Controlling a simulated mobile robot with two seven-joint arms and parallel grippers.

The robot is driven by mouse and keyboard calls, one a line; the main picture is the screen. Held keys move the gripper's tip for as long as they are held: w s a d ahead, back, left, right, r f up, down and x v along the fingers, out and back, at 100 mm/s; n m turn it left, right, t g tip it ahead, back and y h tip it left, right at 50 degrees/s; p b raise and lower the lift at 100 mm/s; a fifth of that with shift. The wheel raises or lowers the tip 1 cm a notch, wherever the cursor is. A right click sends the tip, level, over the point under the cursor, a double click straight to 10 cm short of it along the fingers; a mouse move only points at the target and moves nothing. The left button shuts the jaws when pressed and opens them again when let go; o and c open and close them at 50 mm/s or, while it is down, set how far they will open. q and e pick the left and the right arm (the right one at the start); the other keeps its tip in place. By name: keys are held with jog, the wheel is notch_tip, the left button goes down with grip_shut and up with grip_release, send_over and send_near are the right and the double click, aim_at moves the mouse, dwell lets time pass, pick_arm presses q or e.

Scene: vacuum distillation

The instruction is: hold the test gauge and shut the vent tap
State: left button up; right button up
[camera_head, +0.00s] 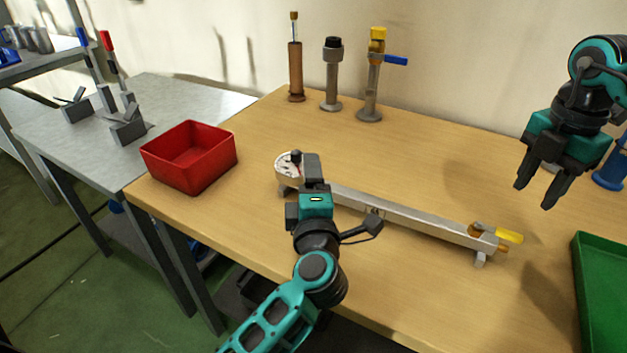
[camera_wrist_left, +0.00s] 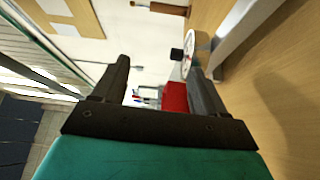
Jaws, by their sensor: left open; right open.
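The test gauge is a round white dial (camera_head: 285,164) at the left end of a long metal bar (camera_head: 400,216) on the wooden table. The vent tap with a yellow handle (camera_head: 509,235) is at the bar's right end. My left gripper (camera_head: 311,162) is open, just right of the dial in the head view and partly covering it and the bar. In the left wrist view the dial (camera_wrist_left: 188,62) shows beyond the right finger, and nothing is visibly gripped. My right gripper (camera_head: 534,194) is open and empty above the table, up and right of the yellow handle.
A red bin (camera_head: 189,172) stands at the table's left edge. Several upright fittings, one with a blue lever (camera_head: 396,61), stand along the back. A green tray (camera_head: 603,300) is at the right, and a blue-based item (camera_head: 609,178) is partly hidden behind my right arm. The back middle is clear.

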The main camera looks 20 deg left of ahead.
pick_arm(q)
jog(key=f, duration=0.7)
jog(key=shift+w+d+f, duration=0.15)
jog(key=shift+w+f, duration=0.1)
jog(key=shift+n, duration=0.3)
jog(key=x, duration=0.7)
jog(key=shift+w+f, duration=0.2)
jog(key=shift+f, duration=0.1)
jog(key=shift+c, duration=0.3)
jog(key=c, duration=1.2)
pick_arm(e)
jog(key=shift+o, duration=0.2)
